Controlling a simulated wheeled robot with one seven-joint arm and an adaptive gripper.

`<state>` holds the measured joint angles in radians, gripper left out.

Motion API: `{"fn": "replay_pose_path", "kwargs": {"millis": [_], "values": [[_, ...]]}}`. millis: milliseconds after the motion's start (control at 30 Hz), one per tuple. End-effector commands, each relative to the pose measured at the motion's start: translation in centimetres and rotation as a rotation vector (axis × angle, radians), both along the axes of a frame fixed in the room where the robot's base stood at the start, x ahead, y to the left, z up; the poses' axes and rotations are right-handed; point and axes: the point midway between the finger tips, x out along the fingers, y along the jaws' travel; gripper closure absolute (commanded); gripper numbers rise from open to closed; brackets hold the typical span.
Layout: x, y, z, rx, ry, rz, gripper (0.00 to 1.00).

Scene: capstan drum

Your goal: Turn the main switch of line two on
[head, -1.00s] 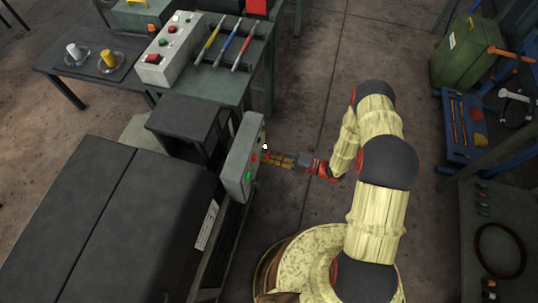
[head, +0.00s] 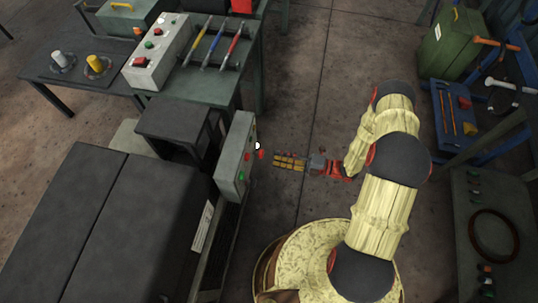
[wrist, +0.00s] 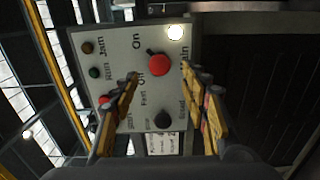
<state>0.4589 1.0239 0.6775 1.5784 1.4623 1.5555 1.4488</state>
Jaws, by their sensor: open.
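A grey control box (head: 236,160) stands at the left of my gripper, its face turned toward it. In the wrist view its panel (wrist: 118,60) carries a red rotary switch (wrist: 159,65) labelled Main, with On and Off marks. The switch's dark pointer tilts up-left, toward the On mark. A white lamp (wrist: 175,32) beside it is lit. The red switch sticks out in the head view (head: 261,154). My gripper (head: 276,161) is open and empty, a short gap from the switch; its fingers (wrist: 164,80) spread before the panel. No line number is readable.
A black knob (wrist: 163,119) and a red button (wrist: 104,99) share the panel. Another control box (head: 158,50) stands on the back table beside coloured-handled tools (head: 215,45). A dark cabinet (head: 75,225) is at left. Floor right of my gripper is clear.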

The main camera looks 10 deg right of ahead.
Motion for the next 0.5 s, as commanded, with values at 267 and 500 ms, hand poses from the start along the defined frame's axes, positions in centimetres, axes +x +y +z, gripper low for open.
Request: {"fn": "replay_pose_path", "kwargs": {"millis": [267, 500], "values": [[-1.2, -3.4, 0.0, 0.0, -0.001, -0.002, 0.55], [-1.4, -3.9, 0.0, -0.001, 0.0, 0.0, 0.55]]}}
